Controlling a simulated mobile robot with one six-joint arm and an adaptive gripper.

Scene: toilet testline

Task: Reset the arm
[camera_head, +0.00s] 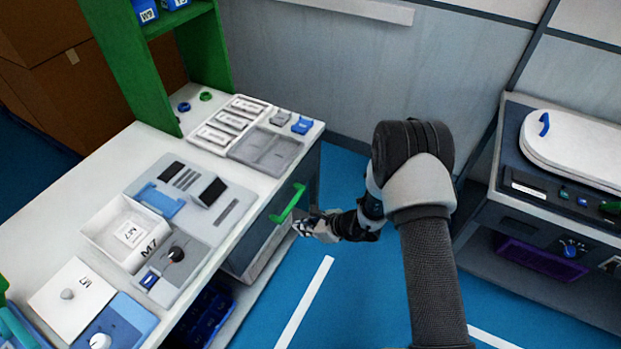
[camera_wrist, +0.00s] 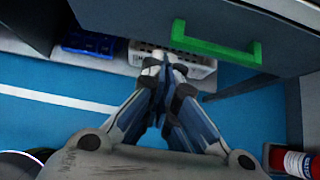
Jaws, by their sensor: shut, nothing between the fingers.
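My gripper (camera_head: 303,228) is at the end of my arm, in front of the workbench's right end and just below a green drawer handle (camera_head: 288,203). In the wrist view my gripper (camera_wrist: 165,62) has its fingers together and holds nothing. The green handle (camera_wrist: 215,44) shows there on a dark grey drawer front (camera_wrist: 150,14), beyond and to the right of the fingertips. The fingers look apart from the handle, though the exact gap is hard to tell.
The white workbench (camera_head: 105,197) carries trays, boxes and a green shelf frame (camera_head: 130,70). Below it are a blue crate (camera_wrist: 95,42) and a white basket (camera_wrist: 205,66). Another grey station (camera_head: 493,150) stands at right. Blue floor (camera_head: 345,290) lies open between them.

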